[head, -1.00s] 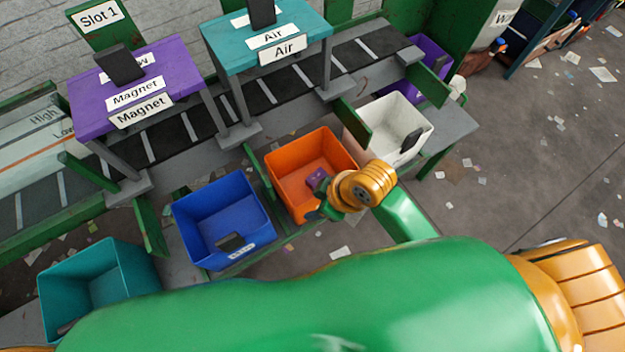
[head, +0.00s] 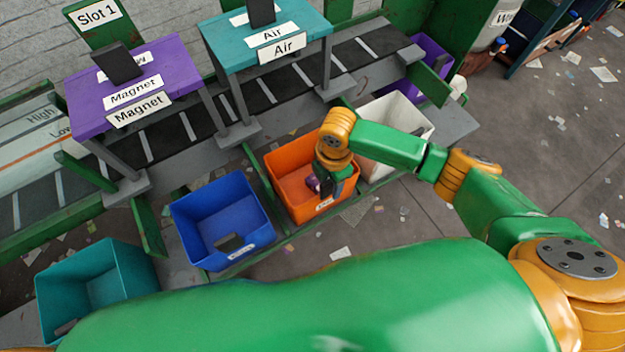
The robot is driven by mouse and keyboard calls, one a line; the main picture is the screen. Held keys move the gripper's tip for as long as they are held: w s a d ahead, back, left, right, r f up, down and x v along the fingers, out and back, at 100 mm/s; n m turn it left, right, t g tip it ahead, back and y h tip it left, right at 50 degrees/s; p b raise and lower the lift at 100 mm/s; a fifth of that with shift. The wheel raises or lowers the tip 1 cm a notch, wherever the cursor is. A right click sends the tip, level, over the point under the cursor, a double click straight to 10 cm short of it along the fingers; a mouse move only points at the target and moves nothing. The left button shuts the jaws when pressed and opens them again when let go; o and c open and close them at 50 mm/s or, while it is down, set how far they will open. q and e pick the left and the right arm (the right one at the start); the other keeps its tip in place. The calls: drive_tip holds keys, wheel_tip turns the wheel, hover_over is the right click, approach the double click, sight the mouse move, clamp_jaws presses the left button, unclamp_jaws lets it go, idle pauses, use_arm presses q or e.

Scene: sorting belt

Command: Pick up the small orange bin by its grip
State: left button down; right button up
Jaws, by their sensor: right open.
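The small orange bin (head: 282,165) stands between the blue bin and the white bin beside the belt. It has a white label on its front wall and a purple item (head: 312,183) inside. My right gripper (head: 327,190) points down over the right front part of the orange bin, with its jaws open. My arm hides the bin's right rear part, and I cannot make out the bin's grip or whether the jaws touch the wall. My left gripper is not in view.
A blue bin (head: 205,205) stands left of the orange one, and a white bin (head: 412,112) stands right, partly behind my arm. A teal bin (head: 110,265) is at the lower left. The Magnet (head: 160,62) and Air (head: 290,20) gantries stand over the dark belt (head: 265,98).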

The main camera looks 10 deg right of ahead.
clamp_jaws()
idle(1.4)
